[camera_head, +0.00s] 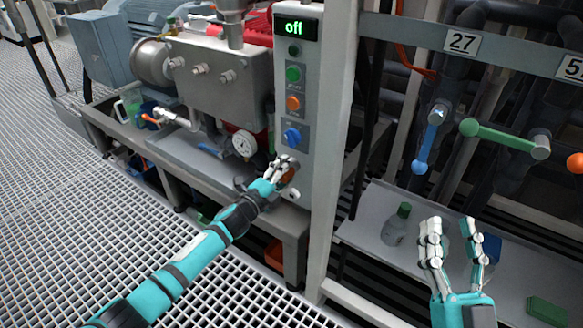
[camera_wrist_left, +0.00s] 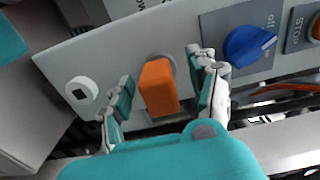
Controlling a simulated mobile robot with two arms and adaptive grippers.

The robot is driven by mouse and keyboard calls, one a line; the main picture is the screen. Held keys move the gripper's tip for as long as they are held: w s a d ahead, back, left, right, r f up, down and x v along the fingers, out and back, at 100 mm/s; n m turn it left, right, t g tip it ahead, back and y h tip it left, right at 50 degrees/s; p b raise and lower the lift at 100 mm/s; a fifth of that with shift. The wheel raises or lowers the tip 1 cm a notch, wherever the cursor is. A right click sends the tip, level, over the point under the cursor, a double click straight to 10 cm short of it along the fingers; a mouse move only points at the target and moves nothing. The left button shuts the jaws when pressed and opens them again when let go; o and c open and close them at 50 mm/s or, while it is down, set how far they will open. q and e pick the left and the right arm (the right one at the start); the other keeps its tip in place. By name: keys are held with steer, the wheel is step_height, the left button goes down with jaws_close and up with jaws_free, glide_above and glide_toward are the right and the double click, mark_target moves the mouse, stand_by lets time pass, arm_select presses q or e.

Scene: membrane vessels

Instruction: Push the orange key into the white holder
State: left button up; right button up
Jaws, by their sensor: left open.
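The orange key (camera_wrist_left: 158,88) sticks out from a grey round socket (camera_wrist_left: 166,60) on the panel in the left wrist view. In the head view the key (camera_head: 288,175) is partly covered by my left fingers. My left gripper (camera_wrist_left: 160,66) is open, with one finger on each side of the key; I cannot tell whether they touch it. The white round holder (camera_wrist_left: 82,97) with a dark square hole sits on the same panel, to the left of the key in the wrist view. My right gripper (camera_head: 453,226) is open and empty, fingers up, at the lower right of the head view.
The control panel (camera_head: 298,90) shows "off" and carries green and orange buttons and a blue knob (camera_head: 292,136). A grey post (camera_head: 335,130) stands just right of it. A shelf (camera_head: 365,232) holds a bottle (camera_head: 396,226). Blue and green valve handles hang at right.

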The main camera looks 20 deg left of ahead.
steer(key=shift+w+f, duration=0.15)
steer(key=shift+f, duration=0.1)
stand_by(0.3)
arm_select(q)
steer(key=shift+c, duration=0.4)
jaws_close()
